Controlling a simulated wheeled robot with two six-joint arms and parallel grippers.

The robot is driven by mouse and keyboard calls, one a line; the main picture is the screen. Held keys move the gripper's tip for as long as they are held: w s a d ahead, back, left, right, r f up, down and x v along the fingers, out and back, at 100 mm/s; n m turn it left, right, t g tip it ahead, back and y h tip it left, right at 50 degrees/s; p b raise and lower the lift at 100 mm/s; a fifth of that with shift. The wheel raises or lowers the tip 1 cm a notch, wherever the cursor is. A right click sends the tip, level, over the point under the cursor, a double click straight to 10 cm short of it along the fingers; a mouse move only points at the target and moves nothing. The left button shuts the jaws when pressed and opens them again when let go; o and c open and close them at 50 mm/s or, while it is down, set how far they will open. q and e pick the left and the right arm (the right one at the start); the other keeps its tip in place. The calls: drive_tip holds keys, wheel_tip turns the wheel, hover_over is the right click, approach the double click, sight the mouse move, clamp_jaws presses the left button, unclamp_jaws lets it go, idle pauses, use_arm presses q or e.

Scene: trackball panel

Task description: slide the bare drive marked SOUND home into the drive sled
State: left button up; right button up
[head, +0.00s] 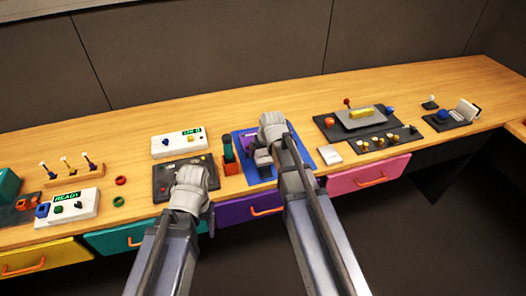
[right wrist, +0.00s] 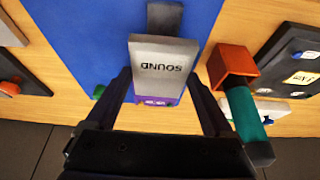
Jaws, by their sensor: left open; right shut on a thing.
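The grey drive marked SOUND (right wrist: 165,68) is between the fingers of my right gripper (right wrist: 162,95), which is shut on it over a blue mat (right wrist: 75,30). A dark grey block (right wrist: 165,18) lies just beyond the drive's upper end in the right wrist view, and a purple part (right wrist: 152,100) shows beneath its lower end. I cannot tell which of these is the drive sled, or whether the drive touches it. In the head view my right gripper (head: 268,140) partly covers this spot. My left gripper (head: 190,188) is open and empty over a dark panel (head: 163,183).
An orange holder (head: 233,166) with a green-and-black cylinder (head: 228,150) stands close left of the blue mat. White boxes (head: 178,144) stand left, a dark panel with a grey plate (head: 362,122) right. The back of the bench is clear.

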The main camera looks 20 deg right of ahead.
sight(263, 167)
drive_tip(key=shift+f+b, duration=2.4)
drive_tip(key=shift+f, duration=0.2)
drive_tip(key=shift+w, duration=2.25)
idle(1.2)
drive_tip(key=o, duration=0.9)
drive_tip(key=shift+r+p, duration=3.45)
